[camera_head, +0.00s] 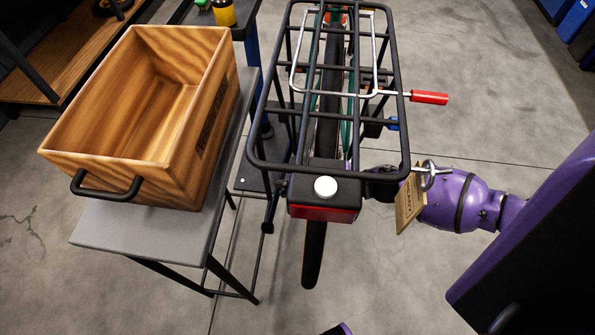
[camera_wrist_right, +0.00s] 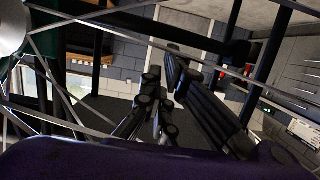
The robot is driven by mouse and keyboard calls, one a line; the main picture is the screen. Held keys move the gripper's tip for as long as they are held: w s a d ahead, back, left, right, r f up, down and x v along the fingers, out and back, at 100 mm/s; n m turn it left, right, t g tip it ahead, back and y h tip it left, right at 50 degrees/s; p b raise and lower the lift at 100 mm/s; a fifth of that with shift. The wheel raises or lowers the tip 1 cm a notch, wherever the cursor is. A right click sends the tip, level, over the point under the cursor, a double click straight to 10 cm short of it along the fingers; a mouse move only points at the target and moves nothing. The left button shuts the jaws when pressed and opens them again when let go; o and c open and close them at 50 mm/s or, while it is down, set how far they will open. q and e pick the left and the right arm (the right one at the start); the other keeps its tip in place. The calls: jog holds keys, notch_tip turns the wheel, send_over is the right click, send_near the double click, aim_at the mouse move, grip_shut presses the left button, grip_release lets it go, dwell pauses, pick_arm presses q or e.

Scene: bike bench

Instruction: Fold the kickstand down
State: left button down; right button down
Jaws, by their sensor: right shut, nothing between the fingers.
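The bike, seen from behind and above in the head view, carries a black rear rack (camera_head: 327,122) over its rear wheel (camera_head: 314,250). I cannot make out the kickstand for certain. A metal rod with a red grip (camera_head: 429,97) sticks out to the right of the rack. A small blue part (camera_head: 393,124) shows below it. My right gripper (camera_head: 382,185) is beside the wheel, low at the rack's rear right corner, mostly hidden by the rack and a hanging tag. The right wrist view shows its fingers (camera_wrist_right: 160,112) shut and empty, with spokes at left. My left gripper is out of view.
A cardboard tag (camera_head: 410,204) hangs on a ring at the rack's rear right corner, in front of my right wrist. A wooden crate (camera_head: 95,160) stands on a grey table (camera_head: 150,235) left of the bike. The floor right of the bike is clear.

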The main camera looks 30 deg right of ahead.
jog(key=shift+a+f, duration=0.1)
jog(key=shift+f, duration=0.1)
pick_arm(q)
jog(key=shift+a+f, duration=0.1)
